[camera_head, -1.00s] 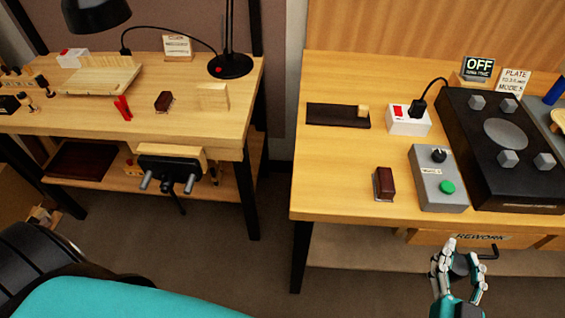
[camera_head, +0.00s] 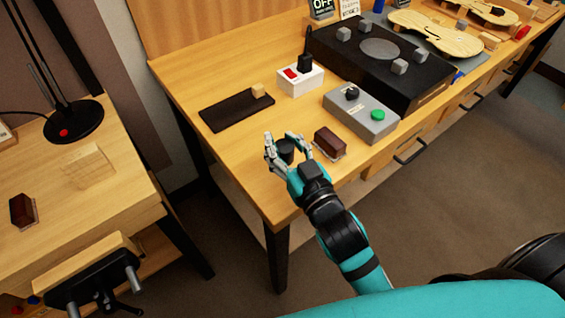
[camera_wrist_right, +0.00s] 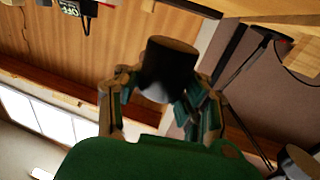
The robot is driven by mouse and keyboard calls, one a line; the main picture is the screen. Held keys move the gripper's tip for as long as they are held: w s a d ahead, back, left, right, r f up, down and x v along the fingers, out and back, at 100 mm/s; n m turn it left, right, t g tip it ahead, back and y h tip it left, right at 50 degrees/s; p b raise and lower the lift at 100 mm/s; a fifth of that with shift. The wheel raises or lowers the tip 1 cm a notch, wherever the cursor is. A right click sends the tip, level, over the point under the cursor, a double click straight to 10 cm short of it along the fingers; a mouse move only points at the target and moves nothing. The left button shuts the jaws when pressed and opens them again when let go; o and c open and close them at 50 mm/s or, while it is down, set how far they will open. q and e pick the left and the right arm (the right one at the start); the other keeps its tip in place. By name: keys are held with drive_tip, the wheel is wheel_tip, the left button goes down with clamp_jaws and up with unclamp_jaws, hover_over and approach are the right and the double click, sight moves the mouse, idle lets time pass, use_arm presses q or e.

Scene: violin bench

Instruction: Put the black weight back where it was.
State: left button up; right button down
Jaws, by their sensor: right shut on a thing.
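The black weight (camera_head: 285,149) is a small dark cylinder between the fingers of my right gripper (camera_head: 287,147). In the right wrist view the weight (camera_wrist_right: 168,68) shows large, with the fingers (camera_wrist_right: 160,95) shut around its sides. My right gripper holds it over the front left part of the right bench (camera_head: 235,150), left of a dark brown block. I cannot tell how high it is above the top. My left gripper is not in view.
The dark brown block (camera_head: 329,142) stands close to the right of my gripper. Behind it are a grey control box (camera_head: 350,115), a white switch box (camera_head: 300,81) and a black plate device (camera_head: 425,85). The bench's left front corner is bare. Another bench (camera_head: 100,205) stands at left.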

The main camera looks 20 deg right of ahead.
drive_tip(key=shift+a+f, duration=0.15)
drive_tip(key=shift+f, duration=0.7)
wheel_tip(320, 180, down, 2)
drive_tip(key=shift+f+b, duration=0.2)
drive_tip(key=shift+b, duration=0.2)
drive_tip(key=shift+f, duration=0.35)
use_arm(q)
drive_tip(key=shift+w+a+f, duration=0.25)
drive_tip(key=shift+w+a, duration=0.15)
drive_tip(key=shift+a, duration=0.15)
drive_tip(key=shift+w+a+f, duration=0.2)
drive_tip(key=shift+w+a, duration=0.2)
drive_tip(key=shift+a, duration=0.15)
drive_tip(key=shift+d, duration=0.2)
use_arm(e)
drive_tip(key=shift+f, duration=0.2)
drive_tip(key=c, duration=0.8)
unclamp_jaws()
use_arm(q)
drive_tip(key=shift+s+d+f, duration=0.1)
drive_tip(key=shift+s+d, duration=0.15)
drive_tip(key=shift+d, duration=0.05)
use_arm(e)
drive_tip(key=shift+o, duration=0.2)
